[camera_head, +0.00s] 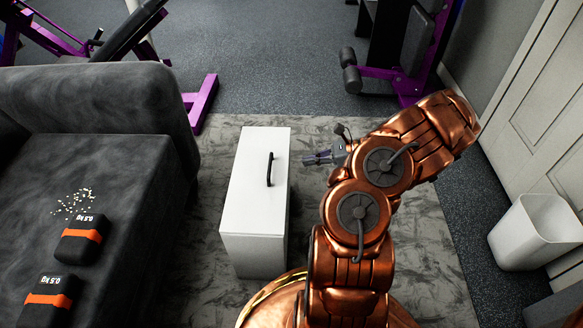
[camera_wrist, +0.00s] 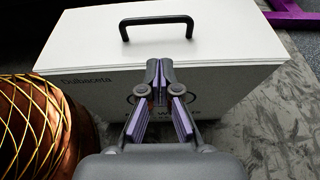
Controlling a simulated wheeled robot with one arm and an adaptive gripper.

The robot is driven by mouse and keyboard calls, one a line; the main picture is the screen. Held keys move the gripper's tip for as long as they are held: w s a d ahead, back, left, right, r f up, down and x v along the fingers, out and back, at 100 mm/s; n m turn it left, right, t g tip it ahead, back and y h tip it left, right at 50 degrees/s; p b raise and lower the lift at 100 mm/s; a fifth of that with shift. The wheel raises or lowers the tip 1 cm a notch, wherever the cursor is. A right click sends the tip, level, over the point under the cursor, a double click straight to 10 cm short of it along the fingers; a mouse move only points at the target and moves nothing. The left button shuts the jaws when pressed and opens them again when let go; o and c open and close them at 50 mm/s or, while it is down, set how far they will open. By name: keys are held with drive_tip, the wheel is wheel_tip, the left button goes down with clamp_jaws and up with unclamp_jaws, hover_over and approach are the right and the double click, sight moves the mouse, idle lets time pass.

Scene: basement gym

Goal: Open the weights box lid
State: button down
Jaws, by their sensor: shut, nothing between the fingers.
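The weights box is white and stands on the patterned rug in the head view (camera_head: 252,252) and the wrist view (camera_wrist: 90,100). Its flat white lid (camera_head: 249,165) is down, with a black bar handle (camera_head: 270,169) on top. The lid (camera_wrist: 95,45) and handle (camera_wrist: 156,22) also show in the wrist view. My gripper (camera_head: 308,158) is to the right of the box in the head view, apart from the handle. In the wrist view my gripper (camera_wrist: 160,68) is shut and empty, with its fingertips in front of the box's lettered face and near the lid edge. The fingers hide part of the lettering.
A dark grey sofa (camera_head: 100,95) is left of the box, with two black-and-orange 0.5 kg weights (camera_head: 82,240) on it. A white bin (camera_head: 535,232) stands by the door at right. Purple gym equipment (camera_head: 385,72) is at the back. Rug is clear behind the box.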

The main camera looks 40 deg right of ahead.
sight(281, 171)
drive_tip(key=b+x, duration=0.3)
drive_tip(key=x, duration=0.6)
drive_tip(key=shift+w+a+b, duration=0.2)
drive_tip(key=shift+a+b, duration=0.05)
drive_tip(key=shift+b, duration=0.15)
drive_tip(key=shift+r, duration=0.1)
